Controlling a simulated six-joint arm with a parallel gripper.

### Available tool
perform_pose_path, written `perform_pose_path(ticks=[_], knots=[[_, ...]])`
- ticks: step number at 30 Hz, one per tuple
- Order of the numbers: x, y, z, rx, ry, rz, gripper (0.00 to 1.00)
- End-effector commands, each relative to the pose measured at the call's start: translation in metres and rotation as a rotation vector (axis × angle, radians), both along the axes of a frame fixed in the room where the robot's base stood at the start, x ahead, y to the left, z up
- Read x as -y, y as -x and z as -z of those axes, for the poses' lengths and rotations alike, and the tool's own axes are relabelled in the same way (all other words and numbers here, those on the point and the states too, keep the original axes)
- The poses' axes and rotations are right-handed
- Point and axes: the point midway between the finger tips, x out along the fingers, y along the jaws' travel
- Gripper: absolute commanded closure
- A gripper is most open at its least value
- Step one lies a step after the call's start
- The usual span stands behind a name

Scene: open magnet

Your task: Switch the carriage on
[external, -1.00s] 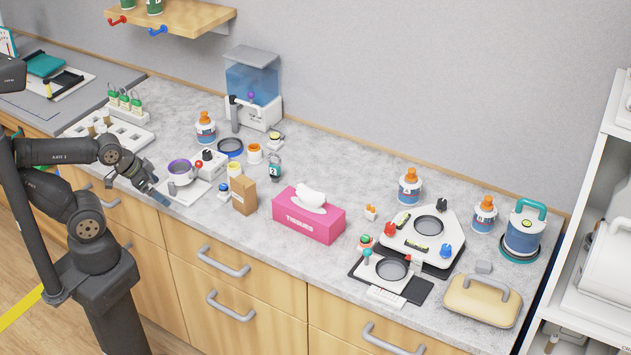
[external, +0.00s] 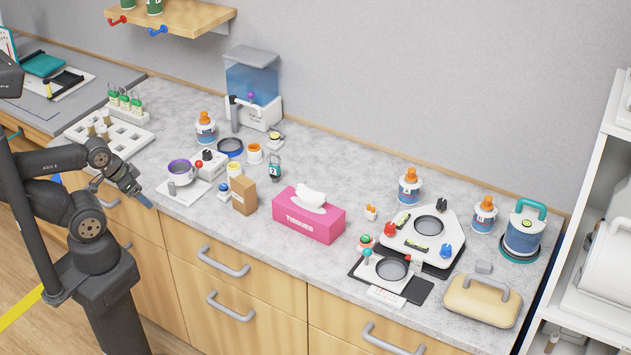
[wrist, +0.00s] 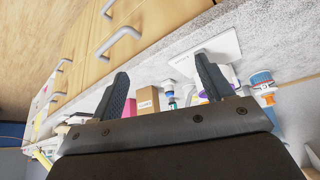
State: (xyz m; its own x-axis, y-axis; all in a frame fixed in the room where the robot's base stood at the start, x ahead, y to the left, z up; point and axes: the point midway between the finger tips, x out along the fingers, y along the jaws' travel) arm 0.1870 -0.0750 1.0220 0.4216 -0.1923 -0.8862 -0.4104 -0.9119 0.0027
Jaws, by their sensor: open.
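No part is plainly marked as the carriage, so I cannot tell which one it is. A white base plate (external: 168,192) at the counter's front left bears a purple-rimmed white cup (external: 180,172) and a small grey upright. Beside it is a white box with a black knob (external: 207,154) and a red ball (external: 199,164). At the right is a white unit (external: 452,228) with a dark ring, red knob (external: 390,229) and blue knob (external: 445,251). My gripper (external: 143,197) is open and empty, left of the base plate and apart from it. Its fingers spread wide in the wrist view (wrist: 162,85).
A vial tray (external: 130,140) lies behind my arm. A brown box (external: 244,196) and pink tissue box (external: 308,217) stand right of the cup. A smaller plate with a ring and teal ball (external: 367,253) is at the front right. Drawer handles (external: 223,262) project below the counter edge.

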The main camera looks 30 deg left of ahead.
Motion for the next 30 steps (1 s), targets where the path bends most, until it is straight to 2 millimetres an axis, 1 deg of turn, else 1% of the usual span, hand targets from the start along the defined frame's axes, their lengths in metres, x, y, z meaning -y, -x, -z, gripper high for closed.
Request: perform_pose_path(ticks=[1, 7, 8, 9, 10, 11, 14, 16, 17, 23, 26, 30], knots=[[0.0, 0.0, 0.0, 0.0, 0.0, 0.0, 0.37], [0.0, 0.0, -0.001, 0.001, 0.0, 0.0, 0.77], [0.0, 0.0, -0.003, 0.001, 0.0, 0.0, 0.82], [0.0, -0.001, -0.006, 0.002, 0.001, 0.0, 0.9], [0.0, -0.001, -0.009, 0.003, 0.001, 0.0, 0.96], [0.001, -0.001, -0.013, 0.004, 0.002, 0.0, 1.0], [0.001, -0.001, -0.035, 0.006, 0.003, 0.0, 1.0], [0.001, -0.001, -0.054, 0.006, 0.003, 0.0, 1.0], [0.002, -0.005, -0.055, 0.013, -0.007, 0.013, 1.0], [0.018, -0.044, -0.068, 0.127, -0.067, 0.13, 1.0], [0.03, -0.066, -0.076, 0.196, -0.103, 0.204, 1.0], [0.054, -0.1, -0.089, 0.311, -0.159, 0.329, 1.0]])
